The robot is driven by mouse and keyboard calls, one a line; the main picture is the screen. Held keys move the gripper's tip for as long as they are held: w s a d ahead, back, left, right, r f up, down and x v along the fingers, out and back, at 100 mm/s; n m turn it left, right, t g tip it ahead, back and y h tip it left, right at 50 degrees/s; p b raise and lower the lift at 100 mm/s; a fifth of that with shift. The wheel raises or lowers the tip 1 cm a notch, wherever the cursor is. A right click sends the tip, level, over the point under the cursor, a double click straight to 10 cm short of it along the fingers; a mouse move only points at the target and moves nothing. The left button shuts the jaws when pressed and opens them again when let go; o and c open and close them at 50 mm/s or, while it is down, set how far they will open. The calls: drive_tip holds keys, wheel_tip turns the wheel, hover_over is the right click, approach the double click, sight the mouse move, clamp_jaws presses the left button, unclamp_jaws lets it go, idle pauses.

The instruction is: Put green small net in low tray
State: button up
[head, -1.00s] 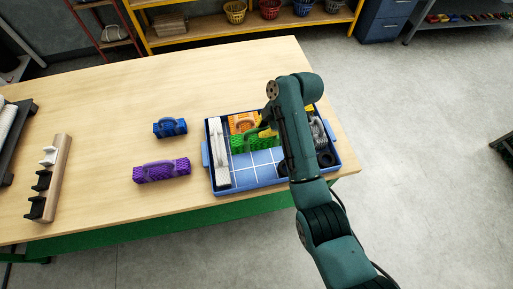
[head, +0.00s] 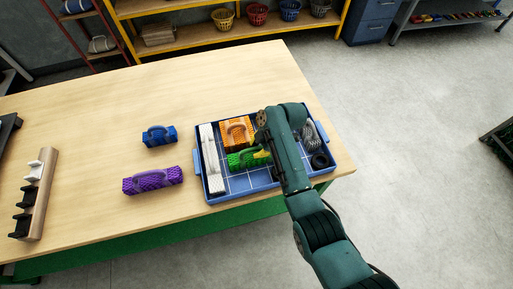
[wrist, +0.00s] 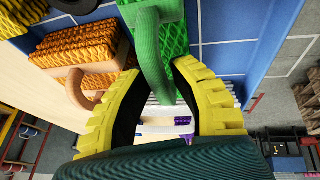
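The green small net (head: 240,161) is a textured green block with a smooth arched handle, inside the outline of the blue low tray (head: 240,197). In the wrist view the green net (wrist: 175,38) fills the upper middle. In the head view my gripper (head: 262,155) is at the green net's right end, partly hidden by my arm. I cannot tell whether the net touches the tray floor.
The tray also holds an orange net (head: 236,132), a white net (head: 211,160), a grey net (head: 311,133) and dark rings (head: 320,161). A blue net (head: 159,136) and a purple net (head: 152,181) lie left of it. A hook rack (head: 38,190) stands farther left. Bare gridded tray floor shows in front.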

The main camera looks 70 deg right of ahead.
drive_tip(key=shift+o, duration=0.4)
drive_tip(key=shift+s+r, duration=0.1)
drive_tip(key=shift+r, duration=0.4)
drive_tip(key=p+v, duration=0.2)
drive_tip(key=v, duration=0.9)
drive_tip(key=shift+s+r, duration=0.1)
